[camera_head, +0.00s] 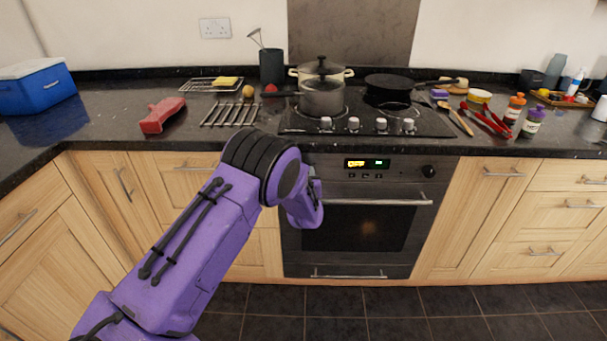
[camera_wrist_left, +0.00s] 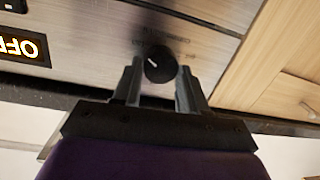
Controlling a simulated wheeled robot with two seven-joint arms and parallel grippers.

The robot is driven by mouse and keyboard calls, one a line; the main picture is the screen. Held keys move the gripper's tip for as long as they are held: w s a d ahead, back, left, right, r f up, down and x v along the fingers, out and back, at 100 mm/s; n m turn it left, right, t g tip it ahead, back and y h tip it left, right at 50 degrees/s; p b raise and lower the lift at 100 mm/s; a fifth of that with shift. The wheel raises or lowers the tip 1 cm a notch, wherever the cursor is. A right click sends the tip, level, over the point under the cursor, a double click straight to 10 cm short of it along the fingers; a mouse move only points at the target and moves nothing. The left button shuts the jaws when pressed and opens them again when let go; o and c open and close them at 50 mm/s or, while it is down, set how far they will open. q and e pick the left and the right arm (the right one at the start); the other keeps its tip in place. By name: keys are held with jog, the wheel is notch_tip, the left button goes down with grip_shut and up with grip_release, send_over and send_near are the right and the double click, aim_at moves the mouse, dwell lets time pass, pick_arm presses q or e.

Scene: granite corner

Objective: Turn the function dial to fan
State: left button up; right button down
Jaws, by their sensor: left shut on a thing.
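The function dial (camera_wrist_left: 158,62) is a round black knob with a short white mark, on the oven's grey front panel. In the left wrist view it sits between the two fingers of my left gripper (camera_wrist_left: 159,72), which is shut on it. The picture there is upside down, and the oven display (camera_wrist_left: 22,46) beside the dial reads OFF. In the head view the display (camera_head: 366,163) reads OFF in orange with a green part to its right. My purple left arm hides this dial and the fingertips there. My right gripper is not in view.
A second black knob (camera_head: 428,171) is at the panel's right end. The oven door handle (camera_head: 375,201) runs below the panel. Above, the hob carries a steel pot (camera_head: 322,97) and a frying pan (camera_head: 388,83), with several knobs (camera_head: 381,124) along its front. Floor before the oven is clear.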

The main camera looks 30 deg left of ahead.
pick_arm(q)
jog(key=shift+f, duration=0.1)
dwell(0.4)
jog(key=o, duration=1.1)
jog(key=shift+c, duration=0.2)
jog(key=shift+s, duration=0.1)
jog(key=v, duration=1)
jog(key=shift+s+b, duration=0.15)
jog(key=shift+b, duration=0.2)
jog(key=shift+d, duration=0.1)
